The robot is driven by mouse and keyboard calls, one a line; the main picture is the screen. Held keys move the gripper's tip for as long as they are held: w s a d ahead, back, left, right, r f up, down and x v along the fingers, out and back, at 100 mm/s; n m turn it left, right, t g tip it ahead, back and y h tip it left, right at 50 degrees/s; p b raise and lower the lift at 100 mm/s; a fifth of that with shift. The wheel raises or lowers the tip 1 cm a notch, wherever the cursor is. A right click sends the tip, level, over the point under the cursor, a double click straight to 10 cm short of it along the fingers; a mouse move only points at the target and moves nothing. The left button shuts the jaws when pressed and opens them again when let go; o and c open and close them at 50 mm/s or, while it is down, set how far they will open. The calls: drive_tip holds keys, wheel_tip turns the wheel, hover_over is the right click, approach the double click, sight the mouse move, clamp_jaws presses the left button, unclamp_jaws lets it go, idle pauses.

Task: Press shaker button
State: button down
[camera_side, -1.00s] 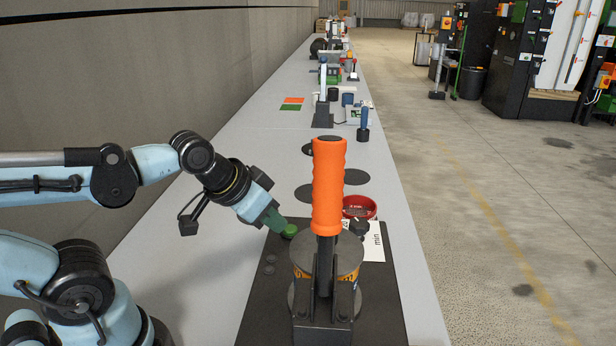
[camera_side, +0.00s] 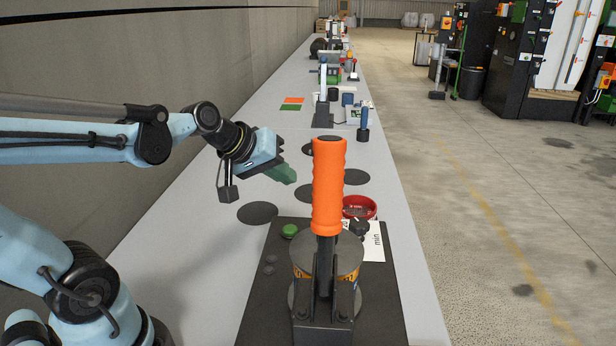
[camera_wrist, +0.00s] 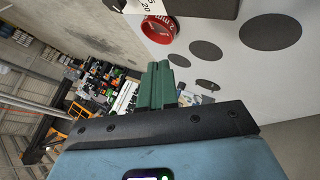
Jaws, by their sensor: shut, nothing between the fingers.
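The shaker (camera_side: 326,265) stands on a black base plate (camera_side: 262,305) on the bench, with an upright orange handle (camera_side: 328,185) in front of it. A green button (camera_side: 289,231) sits on the plate's far left part, left of the shaker. My gripper (camera_side: 291,178) has green fingers, shut and empty. It is raised above and beyond the button, apart from it, pointing to the right. In the wrist view the two green fingers (camera_wrist: 161,68) lie together, and the button is not seen there.
A red round container (camera_side: 359,207) stands behind the shaker; it also shows in the wrist view (camera_wrist: 158,35). A black knob (camera_side: 359,228) and a white "min" label (camera_side: 375,246) are right of the handle. Flat black discs (camera_side: 257,213) lie on the bench. Bench is clear at left.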

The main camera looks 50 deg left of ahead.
sight(286, 229)
drive_tip(key=shift+f, duration=4.4)
drive_tip(key=shift+f, duration=0.2)
drive_tip(key=shift+f, duration=0.25)
